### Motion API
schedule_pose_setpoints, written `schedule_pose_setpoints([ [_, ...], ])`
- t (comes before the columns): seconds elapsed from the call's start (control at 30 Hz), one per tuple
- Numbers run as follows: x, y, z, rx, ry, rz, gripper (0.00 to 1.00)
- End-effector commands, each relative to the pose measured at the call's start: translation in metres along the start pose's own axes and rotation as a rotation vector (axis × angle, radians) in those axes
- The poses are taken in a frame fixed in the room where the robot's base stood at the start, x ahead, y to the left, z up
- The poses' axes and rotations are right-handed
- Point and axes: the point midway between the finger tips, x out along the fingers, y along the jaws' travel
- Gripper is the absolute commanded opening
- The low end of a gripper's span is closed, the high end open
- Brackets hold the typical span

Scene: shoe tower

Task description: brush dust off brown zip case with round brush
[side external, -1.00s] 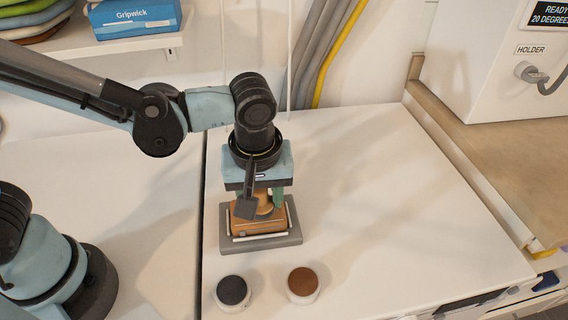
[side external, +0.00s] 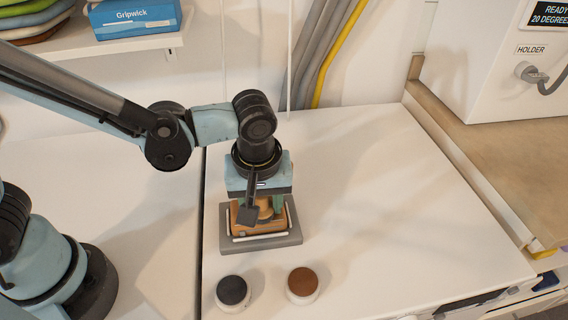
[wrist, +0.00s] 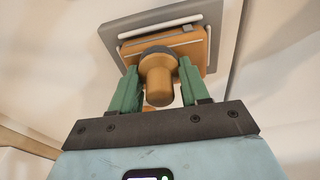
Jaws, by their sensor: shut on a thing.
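The brown zip case (side external: 240,224) sits in a grey tray (side external: 291,239) with light strips along its edges, on the white table. My gripper (side external: 264,207) is directly above the case, pointing down. Its green fingers are shut on the round brush (wrist: 159,84), which has a tan wooden handle and a dark bristle head. In the wrist view the bristles are at the top face of the brown zip case (wrist: 193,52); whether they touch it I cannot tell for sure. Part of the case is hidden behind the brush and fingers. I cannot make out dust.
Two small round jars stand in front of the tray, one with a dark top (side external: 232,290) and one with a brown top (side external: 302,282). The table right of the tray is clear. A white box (side external: 497,70) stands on a wooden surface at the right.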

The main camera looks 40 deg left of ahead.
Motion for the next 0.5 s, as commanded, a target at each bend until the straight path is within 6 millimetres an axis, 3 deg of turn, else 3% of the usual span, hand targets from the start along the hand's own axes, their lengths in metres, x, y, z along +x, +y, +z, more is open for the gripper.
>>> schedule_pose_setpoints([
  [0.17,0.000,-0.009,0.009,-0.001,0.000,-0.001,0.12],
  [0.5,0.005,-0.010,-0.022,-0.004,0.000,-0.001,0.12],
])
